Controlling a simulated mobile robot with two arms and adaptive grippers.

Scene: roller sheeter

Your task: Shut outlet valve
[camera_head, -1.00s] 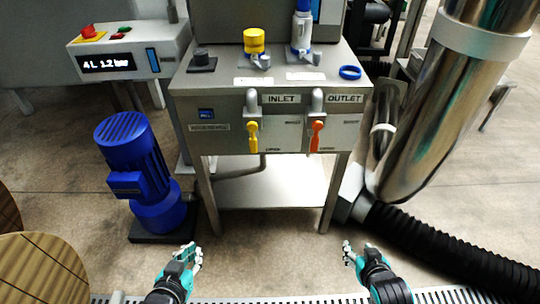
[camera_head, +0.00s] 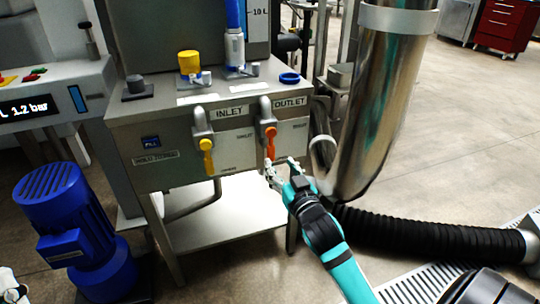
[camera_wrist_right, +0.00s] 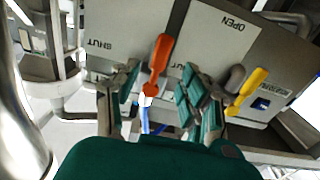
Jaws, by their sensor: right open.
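The outlet valve's orange lever (camera_head: 270,142) hangs down below the OUTLET label (camera_head: 290,102) on the grey machine front. In the right wrist view the orange lever (camera_wrist_right: 159,60) lies between the printed words SHUT (camera_wrist_right: 100,46) and OPEN (camera_wrist_right: 235,24). My right gripper (camera_head: 281,168) is open just below the lever. In the wrist view its fingers (camera_wrist_right: 160,95) stand on either side of the lever's line; whether they touch it I cannot tell. Part of my left gripper (camera_head: 10,286) shows at the bottom left corner, mostly cut off.
The inlet valve's yellow lever (camera_head: 206,156) hangs down to the left; it also shows in the wrist view (camera_wrist_right: 252,87). A blue motor pump (camera_head: 72,225) stands at left. A shiny metal duct (camera_head: 385,90) and black hose (camera_head: 430,236) are close on the right.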

